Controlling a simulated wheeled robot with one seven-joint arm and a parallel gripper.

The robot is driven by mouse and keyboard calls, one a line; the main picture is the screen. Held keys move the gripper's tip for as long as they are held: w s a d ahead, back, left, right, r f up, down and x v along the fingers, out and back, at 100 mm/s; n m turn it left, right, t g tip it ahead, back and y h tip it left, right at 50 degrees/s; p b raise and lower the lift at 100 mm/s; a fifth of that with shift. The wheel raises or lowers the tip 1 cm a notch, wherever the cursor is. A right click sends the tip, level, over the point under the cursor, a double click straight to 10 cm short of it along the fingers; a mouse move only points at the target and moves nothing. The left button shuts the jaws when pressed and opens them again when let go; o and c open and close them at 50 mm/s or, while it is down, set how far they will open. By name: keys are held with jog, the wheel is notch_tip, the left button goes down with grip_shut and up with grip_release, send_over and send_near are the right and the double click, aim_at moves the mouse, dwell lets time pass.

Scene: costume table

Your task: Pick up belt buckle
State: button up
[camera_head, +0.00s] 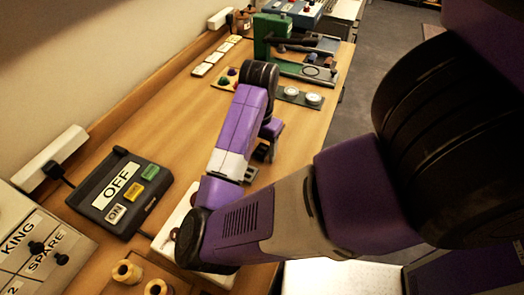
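I cannot pick out the belt buckle with certainty; it may be hidden behind my arm or too small to tell. My purple arm reaches in from the right, bends low over the near table, and runs up to a black wrist joint. From there it turns down to my gripper (258,161), whose dark fingers are low over the middle of the wooden table (308,128). The fingers are small and partly covered by the forearm, so their opening and anything between them cannot be made out.
A dark box marked OFF (119,191) stands left of my arm. A box marked KING and SPARE (40,250) and wooden spools (127,271) are at the near left. A dark strip with two round pale pieces (301,97) and a green press (268,38) are farther back.

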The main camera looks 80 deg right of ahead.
aim_at(260, 152)
grip_shut()
jog(key=shift+r, duration=0.1)
notch_tip(260, 152, up, 20)
jog(key=p, duration=0.3)
